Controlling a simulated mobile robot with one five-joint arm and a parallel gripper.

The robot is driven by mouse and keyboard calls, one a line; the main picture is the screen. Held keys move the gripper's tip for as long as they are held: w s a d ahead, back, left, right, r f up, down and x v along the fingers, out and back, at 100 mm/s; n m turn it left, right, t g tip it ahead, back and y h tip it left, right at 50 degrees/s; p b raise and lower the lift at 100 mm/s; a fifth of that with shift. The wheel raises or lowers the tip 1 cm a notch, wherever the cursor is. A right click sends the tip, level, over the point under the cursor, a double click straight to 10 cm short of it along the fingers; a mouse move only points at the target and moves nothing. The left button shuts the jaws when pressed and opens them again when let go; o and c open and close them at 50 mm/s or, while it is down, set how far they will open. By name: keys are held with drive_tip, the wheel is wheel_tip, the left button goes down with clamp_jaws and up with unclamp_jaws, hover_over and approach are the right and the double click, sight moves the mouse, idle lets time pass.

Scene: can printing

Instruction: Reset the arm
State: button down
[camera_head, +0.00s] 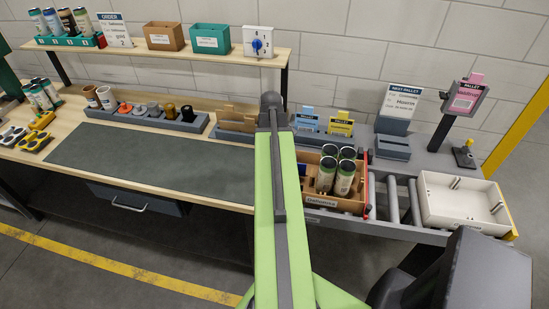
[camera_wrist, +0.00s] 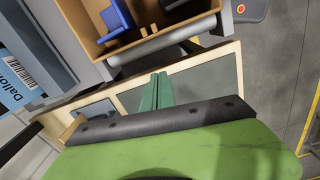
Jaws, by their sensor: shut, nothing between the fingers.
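My green arm reaches up the middle of the head view, from the bottom edge to a dark joint by the back of the bench. My gripper is hidden in that view. In the wrist view, my gripper (camera_wrist: 157,92) shows as two dark green fingers lying side by side, beyond a black bar and a green body. The fingers are shut with nothing between them.
A brown crate (camera_head: 322,200) with several cans stands just right of my arm. A white tray (camera_head: 478,221) sits on the rollers further right. A grey mat (camera_head: 150,165) lies clear on the left. A shelf (camera_head: 180,53) runs behind, with bins and cans.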

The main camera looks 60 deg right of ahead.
wheel_tip(320, 180, up, 7)
drive_tip(key=p, duration=0.4)
drive_tip(key=shift+f+p, duration=0.2)
drive_tip(key=shift+p, duration=0.15)
drive_tip(key=w+a+f+n+b, duration=0.2)
drive_tip(key=w+a+n, duration=0.1)
drive_tip(key=w+a, duration=0.65)
drive_tip(key=w+a+f+n+b, duration=0.25)
drive_tip(key=w+a, duration=0.45)
drive_tip(key=a, duration=0.6)
drive_tip(key=a+f+m+b, duration=0.1)
drive_tip(key=a+m, duration=0.3)
drive_tip(key=a, duration=0.7)
drive_tip(key=w+a+f+m+b, duration=0.1)
drive_tip(key=a+m, duration=0.3)
drive_tip(key=a, duration=0.8)
drive_tip(key=shift+w+a+f+b, duration=0.3)
